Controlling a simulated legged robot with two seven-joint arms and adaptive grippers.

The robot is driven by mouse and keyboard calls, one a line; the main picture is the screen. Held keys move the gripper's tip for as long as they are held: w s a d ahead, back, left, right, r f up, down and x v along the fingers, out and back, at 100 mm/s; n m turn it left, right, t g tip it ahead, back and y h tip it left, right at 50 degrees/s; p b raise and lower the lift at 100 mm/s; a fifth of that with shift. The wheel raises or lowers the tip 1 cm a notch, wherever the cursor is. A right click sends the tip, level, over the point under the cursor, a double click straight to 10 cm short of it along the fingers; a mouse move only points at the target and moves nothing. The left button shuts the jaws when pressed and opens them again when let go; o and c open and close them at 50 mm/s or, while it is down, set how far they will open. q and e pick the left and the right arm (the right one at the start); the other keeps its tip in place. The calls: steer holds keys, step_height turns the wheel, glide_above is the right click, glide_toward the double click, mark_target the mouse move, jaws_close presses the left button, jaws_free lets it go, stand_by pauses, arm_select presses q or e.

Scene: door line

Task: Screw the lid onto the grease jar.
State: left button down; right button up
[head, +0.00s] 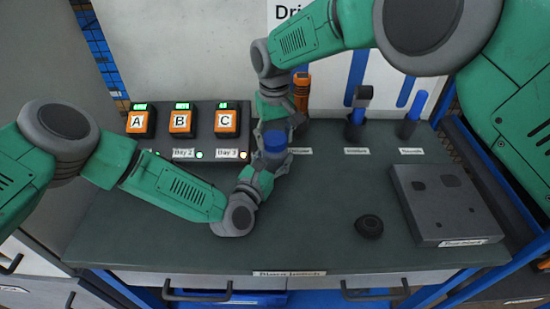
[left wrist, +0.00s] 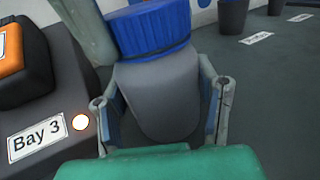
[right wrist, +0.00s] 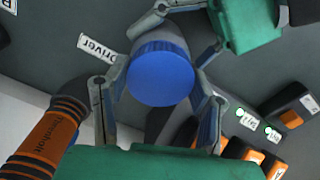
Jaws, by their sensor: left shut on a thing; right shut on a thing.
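The grey grease jar (left wrist: 158,98) stands upright on the bench, with the blue ribbed lid (head: 275,141) on its top. The lid also shows at the top of the left wrist view (left wrist: 152,28) and from above in the right wrist view (right wrist: 160,76). Whether it is fully seated cannot be told. My left gripper (left wrist: 162,100) is shut on the jar's body, a finger on each side. My right gripper (right wrist: 158,92) comes from behind and above and is shut on the lid, its fingers on opposite sides. In the head view the grippers hide most of the jar.
A panel with orange blocks A, B and C (head: 181,123) stands close left of the jar. An orange tool (head: 301,92) and other tools stand in holders behind. A black round knob (head: 369,227) and a grey box (head: 450,205) lie right. The front middle is clear.

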arm_select(q)
steer(key=shift+s+d, duration=0.15)
steer(key=shift+d, duration=0.1)
arm_select(e)
steer(key=m, duration=0.2)
steer(key=shift+w+a+r+m, duration=0.1)
steer(key=shift+a+m, duration=0.05)
steer(key=shift+m, duration=0.25)
steer(key=o, duration=1.3)
arm_select(q)
steer(key=shift+a, duration=0.1)
arm_select(e)
steer(key=shift+r, duration=0.45)
step_height(320, 180, up, 4)
steer(key=shift+f, duration=0.25)
steer(key=shift+c, duration=0.3)
